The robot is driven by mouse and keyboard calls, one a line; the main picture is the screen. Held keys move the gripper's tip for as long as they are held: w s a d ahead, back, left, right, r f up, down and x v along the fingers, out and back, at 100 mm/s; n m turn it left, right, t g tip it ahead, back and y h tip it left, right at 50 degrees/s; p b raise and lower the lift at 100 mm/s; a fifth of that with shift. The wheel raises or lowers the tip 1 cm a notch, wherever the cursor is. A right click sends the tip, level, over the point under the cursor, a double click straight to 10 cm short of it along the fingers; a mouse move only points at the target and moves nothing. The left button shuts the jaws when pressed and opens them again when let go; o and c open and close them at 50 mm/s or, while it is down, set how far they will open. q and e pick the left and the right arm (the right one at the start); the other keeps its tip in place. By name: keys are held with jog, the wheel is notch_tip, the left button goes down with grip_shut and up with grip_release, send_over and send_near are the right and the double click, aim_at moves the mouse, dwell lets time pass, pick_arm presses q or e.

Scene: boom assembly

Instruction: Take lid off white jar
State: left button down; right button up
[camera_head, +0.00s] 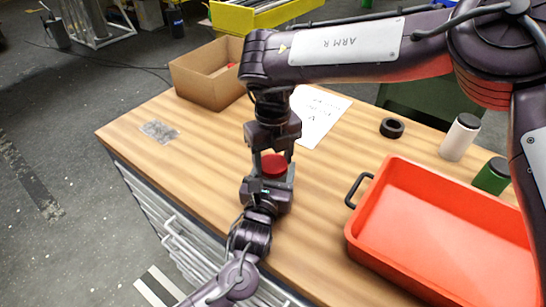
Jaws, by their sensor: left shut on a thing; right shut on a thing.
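A red round piece (273,166) shows between my two grippers above the wooden table; I cannot tell whether it is a lid or a whole jar. My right gripper (271,154) points down, with its fingers on either side of the red piece. My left gripper (270,178) reaches in from the front, shut around or just below the same piece; its hold is mostly hidden. A white jar (458,139) with a black lid (468,121) stands upright at the back right, apart from both grippers.
An orange-red tray (440,235) with a black handle fills the right front. A green jar (491,176) and a black ring (392,128) are behind it. A cardboard box (205,82) and a paper sheet (318,112) lie at the back. The table's left is mostly clear.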

aim_at(273, 163)
jog(key=shift+r, duration=0.1)
jog(key=shift+r, duration=1)
jog(key=shift+r, duration=2)
pick_arm(q)
jog(key=shift+c, duration=1.3)
grip_release()
jog(key=shift+s, duration=0.1)
